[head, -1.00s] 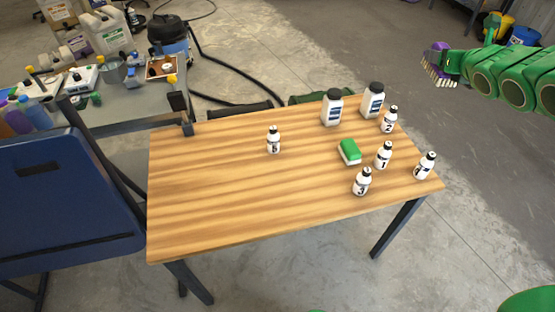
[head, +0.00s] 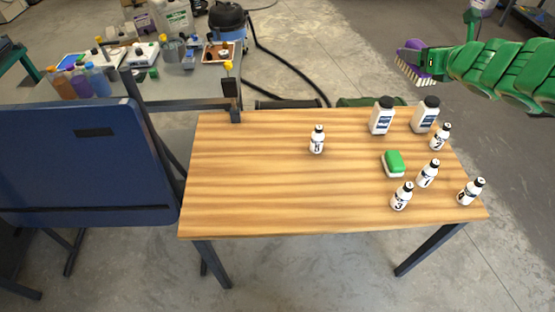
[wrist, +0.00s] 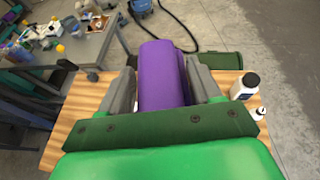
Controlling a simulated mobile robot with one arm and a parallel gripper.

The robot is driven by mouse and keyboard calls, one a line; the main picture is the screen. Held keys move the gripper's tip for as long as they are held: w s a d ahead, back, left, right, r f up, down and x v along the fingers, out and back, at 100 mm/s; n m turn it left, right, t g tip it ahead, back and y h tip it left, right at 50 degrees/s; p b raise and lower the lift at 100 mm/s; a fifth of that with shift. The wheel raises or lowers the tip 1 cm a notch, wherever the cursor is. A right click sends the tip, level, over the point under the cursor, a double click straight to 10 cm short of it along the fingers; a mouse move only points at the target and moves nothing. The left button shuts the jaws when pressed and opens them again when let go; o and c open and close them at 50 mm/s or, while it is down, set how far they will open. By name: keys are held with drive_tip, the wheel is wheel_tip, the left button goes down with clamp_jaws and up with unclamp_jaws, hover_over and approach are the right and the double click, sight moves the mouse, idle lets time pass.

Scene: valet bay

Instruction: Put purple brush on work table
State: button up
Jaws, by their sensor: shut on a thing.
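My gripper (head: 426,62) is shut on the purple brush (head: 411,56), whose pale bristles point down and left in the head view. The brush is held in the air beyond the back right corner of the wooden work table (head: 250,190). In the wrist view the purple brush (wrist: 162,75) sits between the two grey fingers (wrist: 162,88), with the table top (wrist: 85,100) showing behind them. The part of the brush inside the jaws is hidden.
White bottles, including one numbered 3 (head: 401,197), and a green-and-white sponge (head: 394,163) stand on the table's right side. Another bottle (head: 317,140) stands near the middle back. The left and front middle of the table are bare. A blue chair-like panel (head: 85,160) is at left.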

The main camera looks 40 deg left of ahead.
drive_tip(key=s+a+n+g+y, duration=0.2)
drive_tip(key=s+a+n+g, duration=0.1)
drive_tip(key=s+a, duration=0.7)
drive_tip(key=n+g, duration=0.4)
drive_tip(key=g, duration=0.1)
hover_over(291, 175)
drive_tip(key=f, duration=0.2)
drive_tip(key=shift+y, duration=0.3)
drive_tip(key=shift+w+f, duration=0.1)
drive_tip(key=shift+f, duration=18.55)
drive_tip(key=shift+f, duration=0.1)
drive_tip(key=o, duration=1.1)
drive_tip(key=v, duration=1.2)
drive_tip(key=shift+r, duration=0.2)
